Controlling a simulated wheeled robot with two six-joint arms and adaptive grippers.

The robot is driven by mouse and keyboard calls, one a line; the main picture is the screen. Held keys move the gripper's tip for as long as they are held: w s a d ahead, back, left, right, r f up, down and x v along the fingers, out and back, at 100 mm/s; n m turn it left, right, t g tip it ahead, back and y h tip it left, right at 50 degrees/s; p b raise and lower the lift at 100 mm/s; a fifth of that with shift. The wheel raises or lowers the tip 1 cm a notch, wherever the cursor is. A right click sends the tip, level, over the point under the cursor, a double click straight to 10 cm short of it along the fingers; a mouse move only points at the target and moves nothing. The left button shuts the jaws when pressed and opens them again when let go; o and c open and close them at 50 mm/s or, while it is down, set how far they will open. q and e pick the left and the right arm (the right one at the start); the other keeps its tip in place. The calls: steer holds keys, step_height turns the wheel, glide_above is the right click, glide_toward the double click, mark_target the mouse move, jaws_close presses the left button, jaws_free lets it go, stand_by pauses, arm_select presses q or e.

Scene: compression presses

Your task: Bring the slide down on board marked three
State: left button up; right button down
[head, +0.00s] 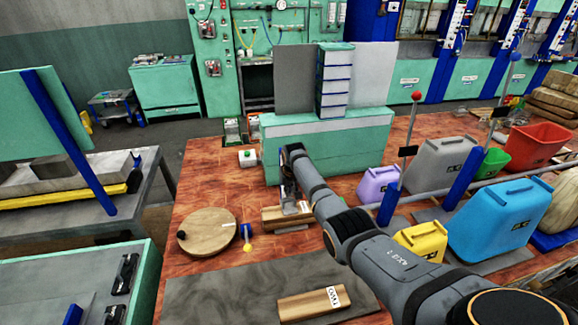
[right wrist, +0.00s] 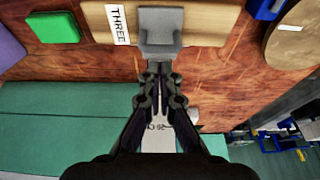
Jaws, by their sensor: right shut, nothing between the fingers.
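The wooden board marked THREE (right wrist: 200,20) lies across the top of the right wrist view, with its white label left of centre. A grey slide (right wrist: 160,35) sits over this board, just right of the label. My right gripper (right wrist: 160,70) is shut and empty, its fingertips close to the slide's edge; I cannot tell whether they touch. In the head view the board (head: 270,218) is partly hidden by my right arm, and my right gripper (head: 290,196) points down beside it. My left gripper is not in view.
Another board marked TWO (head: 305,306) lies on a grey mat (head: 215,290) in front. A round wooden disc (head: 207,231) and a small blue-and-yellow piece (head: 246,236) lie left. A green-and-grey press body (head: 350,148) stands behind; coloured jugs, including a yellow one (head: 421,240), crowd the right.

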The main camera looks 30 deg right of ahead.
mark_target(289, 201)
steer(key=shift+r+p, duration=1.55)
steer(key=shift+r, duration=0.3)
